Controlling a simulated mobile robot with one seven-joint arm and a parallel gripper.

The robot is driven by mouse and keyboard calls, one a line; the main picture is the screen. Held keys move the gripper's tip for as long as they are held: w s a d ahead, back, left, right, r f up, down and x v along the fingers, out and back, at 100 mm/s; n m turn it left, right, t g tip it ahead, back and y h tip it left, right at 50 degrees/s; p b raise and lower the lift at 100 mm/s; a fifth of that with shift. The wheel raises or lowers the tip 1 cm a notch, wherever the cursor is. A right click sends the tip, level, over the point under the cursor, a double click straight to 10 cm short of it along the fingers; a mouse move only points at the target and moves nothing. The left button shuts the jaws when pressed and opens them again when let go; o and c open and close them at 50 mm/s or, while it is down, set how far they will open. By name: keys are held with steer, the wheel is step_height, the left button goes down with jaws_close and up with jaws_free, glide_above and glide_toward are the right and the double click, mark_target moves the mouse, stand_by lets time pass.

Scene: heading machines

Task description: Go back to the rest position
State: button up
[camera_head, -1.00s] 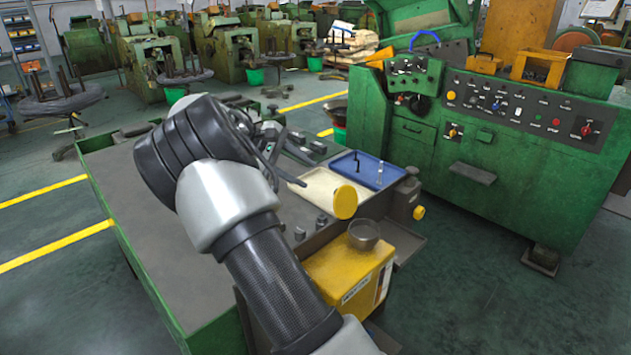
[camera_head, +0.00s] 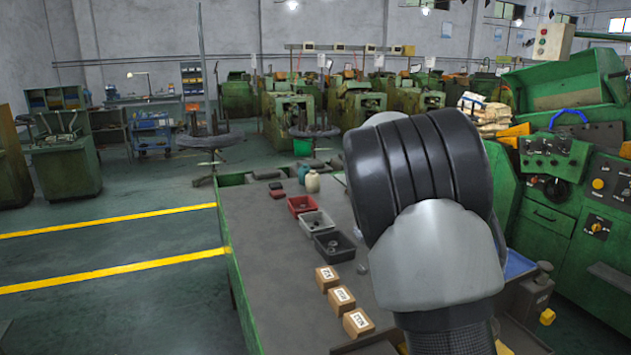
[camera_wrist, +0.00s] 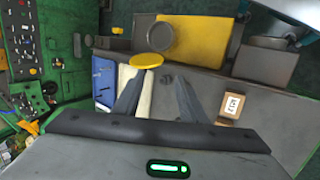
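My arm (camera_head: 430,200) fills the right middle of the head view and hides my gripper there. In the wrist view my gripper (camera_wrist: 158,82) is open. Its two dark fingers stand apart with nothing held between them. Below the fingers lie the grey worktable (camera_wrist: 270,120), a blue tray (camera_wrist: 103,82) and a pale tray (camera_wrist: 147,100) partly behind the left finger. A round yellow disc (camera_wrist: 146,60) shows just beyond the left fingertip. A round metal bowl (camera_wrist: 160,38) stands beside a yellow box (camera_wrist: 200,40).
On the worktable (camera_head: 280,285) are three small labelled boxes (camera_head: 341,299), a black bin (camera_head: 334,247), a grey bin (camera_head: 316,223) and a red bin (camera_head: 301,205). A green machine (camera_head: 580,200) stands at the right. Floor with yellow lines (camera_head: 110,270) is open at the left.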

steer(key=s+a+r+m+t+y, duration=0.1)
steer(key=s+a, duration=0.3)
steer(key=s, duration=0.6)
steer(key=s+a+r+m+t+y, duration=0.1)
steer(key=s+a, duration=0.4)
steer(key=s, duration=0.5)
steer(key=s+a+r+m+t+y, duration=0.1)
steer(key=s+a+y, duration=0.3)
steer(key=s, duration=0.6)
steer(key=shift+s+a+r+m+t, duration=0.2)
steer(key=shift+r+m+t, duration=0.1)
steer(key=shift+r+t, duration=0.6)
steer(key=shift+s+f, duration=0.1)
steer(key=shift+c, duration=0.9)
steer(key=shift+d, duration=0.1)
